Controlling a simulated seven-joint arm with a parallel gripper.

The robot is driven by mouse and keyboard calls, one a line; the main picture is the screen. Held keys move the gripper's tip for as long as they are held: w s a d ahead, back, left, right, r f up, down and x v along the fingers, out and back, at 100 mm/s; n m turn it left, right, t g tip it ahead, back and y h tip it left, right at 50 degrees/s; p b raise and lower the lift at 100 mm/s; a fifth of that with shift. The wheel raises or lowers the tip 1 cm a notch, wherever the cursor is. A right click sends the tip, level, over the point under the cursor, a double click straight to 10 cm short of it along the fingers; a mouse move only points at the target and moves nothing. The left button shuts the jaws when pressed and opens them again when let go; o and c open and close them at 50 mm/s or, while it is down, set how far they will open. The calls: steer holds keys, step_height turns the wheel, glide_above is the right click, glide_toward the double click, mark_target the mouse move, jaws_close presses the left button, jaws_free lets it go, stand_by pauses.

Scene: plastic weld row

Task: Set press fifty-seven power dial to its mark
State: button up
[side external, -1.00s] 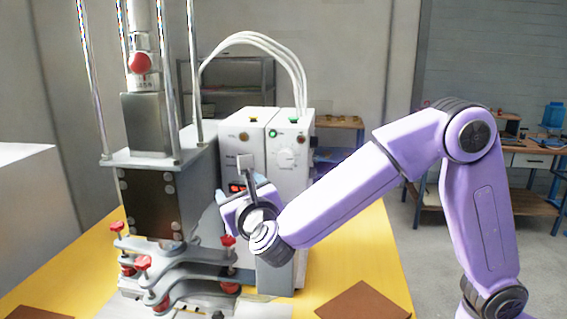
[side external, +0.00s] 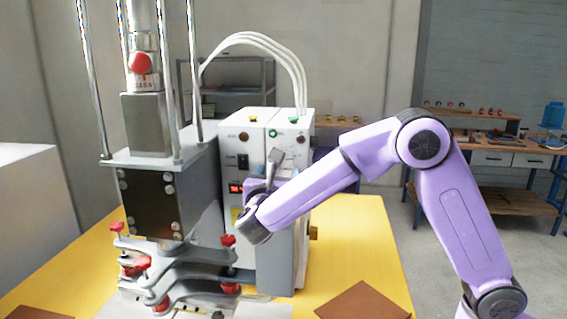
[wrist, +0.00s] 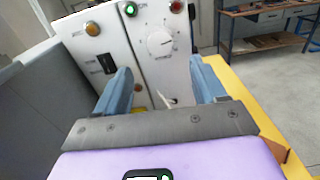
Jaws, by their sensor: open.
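The power dial (wrist: 160,42) is a round white knob with a ring of small marks on the front of a white control box (wrist: 110,38). A short dark line on it seems to point right; which mark is the target I cannot tell. In the side external view the dial is largely hidden behind my gripper (side external: 275,160). In the wrist view my gripper (wrist: 165,82) is open and empty, its two blue-grey fingers spread apart. The dial lies beyond the fingertips, between their lines, and appears untouched.
The box also carries a green lit button (wrist: 131,10), a red button (wrist: 176,6), an amber lamp (wrist: 92,28) and a black switch (wrist: 106,63). The press (side external: 150,195) with red-knobbed clamps stands left. A brown sheet (side external: 363,301) lies on the yellow table (side external: 362,240).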

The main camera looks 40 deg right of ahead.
mark_target(284, 162)
steer(key=x, duration=0.8)
steer(key=shift+w+d, duration=0.2)
steer(key=c, duration=1)
